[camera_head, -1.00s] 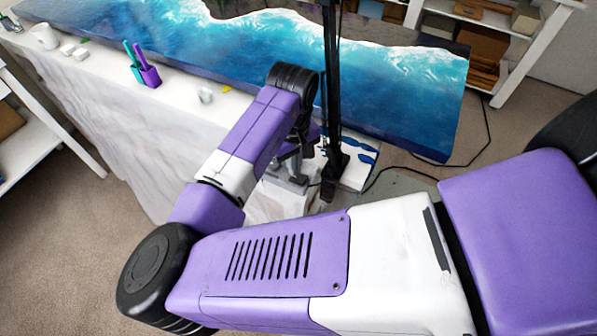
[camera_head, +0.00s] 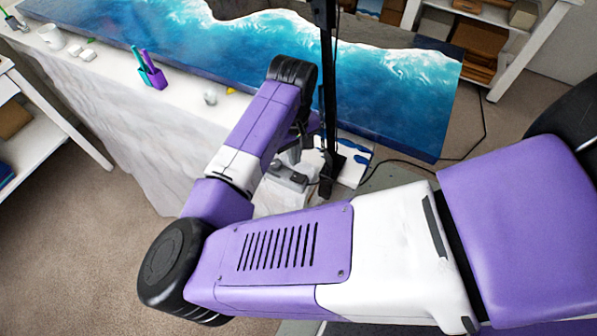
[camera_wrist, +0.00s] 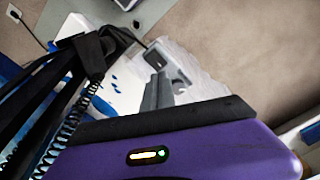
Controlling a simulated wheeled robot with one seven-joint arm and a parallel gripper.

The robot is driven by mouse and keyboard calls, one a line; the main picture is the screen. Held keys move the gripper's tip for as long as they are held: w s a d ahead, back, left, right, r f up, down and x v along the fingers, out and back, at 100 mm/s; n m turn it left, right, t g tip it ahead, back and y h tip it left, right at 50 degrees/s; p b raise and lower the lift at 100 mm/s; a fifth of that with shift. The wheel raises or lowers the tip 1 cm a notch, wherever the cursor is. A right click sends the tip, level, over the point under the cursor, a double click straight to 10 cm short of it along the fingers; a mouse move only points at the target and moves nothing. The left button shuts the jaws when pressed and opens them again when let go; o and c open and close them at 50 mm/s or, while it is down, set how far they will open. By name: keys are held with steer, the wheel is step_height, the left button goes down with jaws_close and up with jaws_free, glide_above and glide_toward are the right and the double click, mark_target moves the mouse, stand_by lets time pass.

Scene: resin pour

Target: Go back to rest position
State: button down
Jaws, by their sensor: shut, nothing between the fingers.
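My gripper (camera_wrist: 158,90) shows in the wrist view as two grey fingers close together beyond its purple and black body. It is shut and empty. In the head view it is mostly hidden behind my bent purple and white arm, near the right end of the white-draped table (camera_head: 110,135). The gripper points down toward a pale area with a grey device (camera_wrist: 168,62). I cannot tell its exact height above that.
A blue wave-patterned resin slab (camera_head: 400,85) covers much of the table. A black upright post (camera_head: 328,90) stands close beside my arm. A purple and teal pen holder (camera_head: 152,75) and a white mug (camera_head: 51,37) stand at the left. A cable (camera_head: 480,130) lies on the carpet.

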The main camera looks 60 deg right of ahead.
stand_by(0.6)
steer(key=s+a+f+t+h+b, duration=0.1)
steer(key=a+f, duration=0.2)
steer(key=a, duration=0.5)
steer(key=s+a+f+n+t+h+b, duration=0.1)
steer(key=s+a+f+t, duration=0.15)
steer(key=a, duration=0.65)
steer(key=s+a+f+t+h+b, duration=0.1)
steer(key=a+f+b, duration=0.15)
steer(key=a, duration=0.55)
steer(key=s+r+n+t+b, duration=0.15)
steer(key=s+t, duration=0.35)
steer(key=s, duration=0.7)
steer(key=s+d+r+n+t+y+b, duration=0.1)
steer(key=d+r+t, duration=0.4)
steer(key=r, duration=0.6)
steer(key=shift+s+d+r+n+y+b, duration=0.25)
steer(key=shift+s+d+n+y, duration=0.3)
steer(key=shift+n+y, duration=0.5)
